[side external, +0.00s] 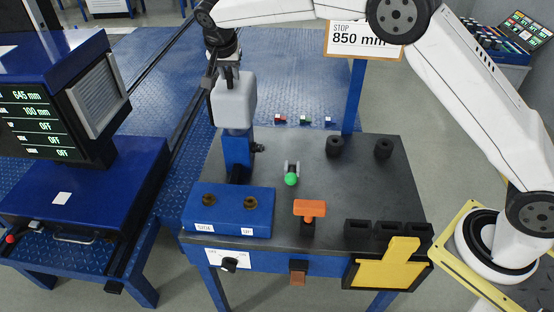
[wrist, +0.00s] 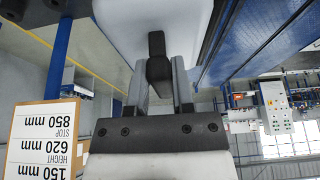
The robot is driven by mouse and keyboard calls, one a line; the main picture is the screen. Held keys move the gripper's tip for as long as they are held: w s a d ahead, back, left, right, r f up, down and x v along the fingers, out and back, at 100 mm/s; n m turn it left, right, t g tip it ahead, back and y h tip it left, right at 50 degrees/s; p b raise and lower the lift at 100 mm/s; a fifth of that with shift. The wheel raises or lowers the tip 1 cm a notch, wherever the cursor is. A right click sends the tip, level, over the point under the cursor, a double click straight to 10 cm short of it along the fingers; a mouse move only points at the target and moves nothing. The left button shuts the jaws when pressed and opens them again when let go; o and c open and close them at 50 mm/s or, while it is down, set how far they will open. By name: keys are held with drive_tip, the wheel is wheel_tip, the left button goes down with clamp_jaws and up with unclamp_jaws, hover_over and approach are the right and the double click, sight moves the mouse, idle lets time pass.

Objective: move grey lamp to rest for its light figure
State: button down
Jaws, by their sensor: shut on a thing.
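The grey lamp (side external: 234,100) is a pale, boxy body at the upper left of the bench in the side view. My gripper (side external: 228,72) is at its top. In the wrist view my gripper (wrist: 160,85) has its fingers closed on a dark grip, and the pale lamp body (wrist: 125,25) fills the top. The lamp is upright above a blue post (side external: 237,152); I cannot tell whether they touch. A blue box (side external: 228,222) in front has two brass sockets and small labels, hard to read. Two black round stands (side external: 335,146) (side external: 384,148) are at the back right.
The dark bench top (side external: 270,160) holds a green ball-topped lever (side external: 291,179), an orange block (side external: 309,209), black holders (side external: 388,230) and a yellow plate (side external: 387,265). A sign on a blue post (side external: 354,95) reads STOP 850 mm. A screen (side external: 35,122) stands left.

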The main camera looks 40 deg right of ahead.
drive_tip(key=shift+r, duration=0.85)
idle(2.6)
drive_tip(key=shift+r, duration=2.15)
drive_tip(key=shift+d, duration=0.15)
